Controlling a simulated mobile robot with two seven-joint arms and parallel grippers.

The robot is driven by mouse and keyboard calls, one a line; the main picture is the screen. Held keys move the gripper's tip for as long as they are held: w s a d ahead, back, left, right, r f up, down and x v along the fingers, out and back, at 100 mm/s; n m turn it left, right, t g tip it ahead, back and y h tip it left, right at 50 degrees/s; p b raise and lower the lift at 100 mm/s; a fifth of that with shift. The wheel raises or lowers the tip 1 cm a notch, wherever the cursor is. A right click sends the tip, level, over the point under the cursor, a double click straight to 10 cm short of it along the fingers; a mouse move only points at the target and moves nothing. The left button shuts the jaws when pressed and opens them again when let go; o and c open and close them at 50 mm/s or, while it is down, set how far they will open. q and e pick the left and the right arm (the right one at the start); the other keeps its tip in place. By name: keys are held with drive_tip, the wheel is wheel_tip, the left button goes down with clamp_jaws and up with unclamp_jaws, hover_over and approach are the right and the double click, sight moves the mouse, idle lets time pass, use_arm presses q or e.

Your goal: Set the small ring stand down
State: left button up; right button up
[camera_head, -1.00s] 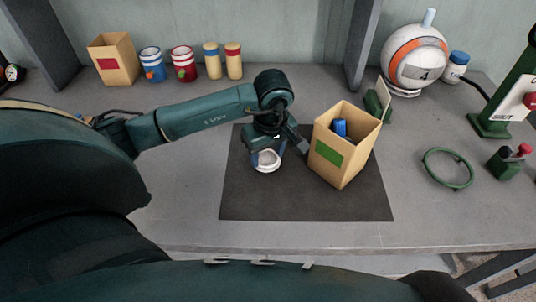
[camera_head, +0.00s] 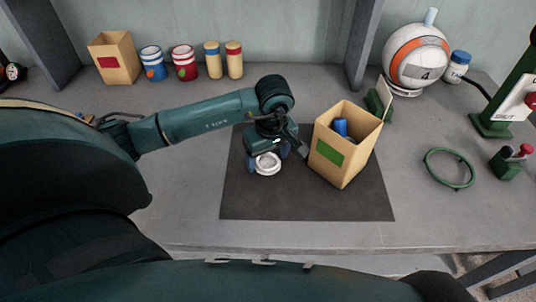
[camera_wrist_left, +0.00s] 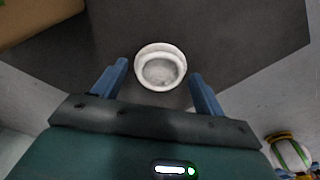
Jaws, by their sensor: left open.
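The small ring stand (camera_head: 268,164) is a white ring that sits flat on the dark mat (camera_head: 300,205), left of the tan box. It also shows in the left wrist view (camera_wrist_left: 160,68), upright with its round opening facing up. My left gripper (camera_head: 268,157) is open at the stand. In the left wrist view its blue fingers (camera_wrist_left: 159,70) are on either side of the ring, with a gap between each finger and the ring. My right gripper is not in view.
A tan box with a green label (camera_head: 343,168) stands on the mat close to the right of my gripper, with blue things inside. A green ring (camera_head: 448,186) lies at right. A ball (camera_head: 415,57), jars and another box stand behind. The mat's front is clear.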

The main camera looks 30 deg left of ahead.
sight(271, 168)
use_arm(q)
wheel_tip(271, 168, up, 12)
drive_tip(key=d, duration=0.1)
drive_tip(key=shift+s+r, duration=0.15)
drive_tip(key=shift+s, duration=0.15)
drive_tip(key=shift+d, duration=0.15)
idle(0.3)
